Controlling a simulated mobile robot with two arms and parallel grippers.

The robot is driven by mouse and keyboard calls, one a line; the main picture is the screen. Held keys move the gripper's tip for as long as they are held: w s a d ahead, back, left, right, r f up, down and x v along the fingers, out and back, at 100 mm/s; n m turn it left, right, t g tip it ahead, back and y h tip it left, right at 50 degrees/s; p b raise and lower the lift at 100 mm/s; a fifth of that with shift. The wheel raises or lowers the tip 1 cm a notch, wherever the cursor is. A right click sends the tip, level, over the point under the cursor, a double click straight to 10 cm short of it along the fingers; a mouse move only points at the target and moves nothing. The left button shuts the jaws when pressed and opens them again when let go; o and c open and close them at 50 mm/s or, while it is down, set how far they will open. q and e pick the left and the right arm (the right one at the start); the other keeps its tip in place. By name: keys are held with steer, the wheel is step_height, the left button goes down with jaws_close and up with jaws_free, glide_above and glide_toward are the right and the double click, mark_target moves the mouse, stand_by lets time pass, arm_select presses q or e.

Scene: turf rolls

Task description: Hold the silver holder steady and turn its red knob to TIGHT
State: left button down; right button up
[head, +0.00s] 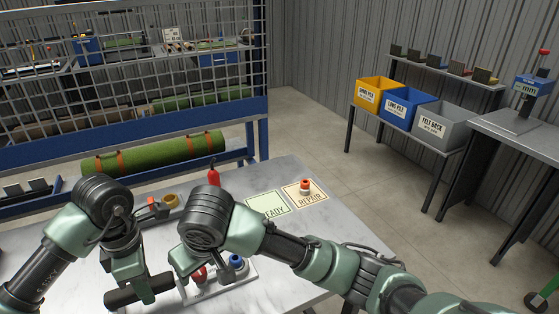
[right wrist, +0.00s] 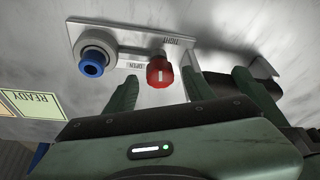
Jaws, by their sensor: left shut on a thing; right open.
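The silver holder (head: 212,289) lies on the grey table, with a blue knob (head: 237,261) and a red knob (head: 199,276). In the right wrist view the red knob (right wrist: 159,73) has a white mark on its face. TIGHT and OPEN labels are printed on the holder (right wrist: 116,28) near it; which one the mark points to is unclear. My left gripper (head: 130,284) is shut on a black bar-like handle (head: 150,290) beside the holder. My right gripper (right wrist: 159,88) is open, with a finger on either side of the red knob; contact is unclear.
A green READY mat (head: 268,204) and a REPAIR mat (head: 294,197) lie behind, the latter bearing a small red-orange item (head: 305,187). A red bottle (head: 213,175) stands at the table's back. A turf roll (head: 155,153) lies on a rack beyond. The table's right side is mostly clear.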

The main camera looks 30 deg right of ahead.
steer(key=n+y, duration=0.1)
steer(key=n, duration=0.2)
steer(key=n+g, duration=0.1)
steer(key=n, duration=0.1)
steer(key=shift+w+d+n+y, duration=0.1)
steer(key=shift+d+n+y, duration=0.1)
steer(key=shift+n+y, duration=0.2)
steer(key=n+g+y, duration=0.1)
steer(key=n+g, duration=0.1)
steer(key=n, duration=0.2)
steer(key=shift+w+n, duration=0.1)
steer(key=shift+n, duration=0.2)
steer(key=v, duration=1.2)
steer(key=w+d+m+t+h, duration=0.2)
steer(key=w+d, duration=0.5)
steer(key=d, duration=0.4)
steer(key=w+d+m+t+h, duration=0.1)
steer(key=w+d+t, duration=0.3)
steer(key=w+d, duration=0.4)
steer(key=shift+w+d+f+m+h, duration=0.35)
steer(key=shift+d+m, duration=0.35)
steer(key=shift+d, duration=0.65)
steer(key=shift+s+a+r, duration=0.1)
steer(key=shift+s, duration=0.05)
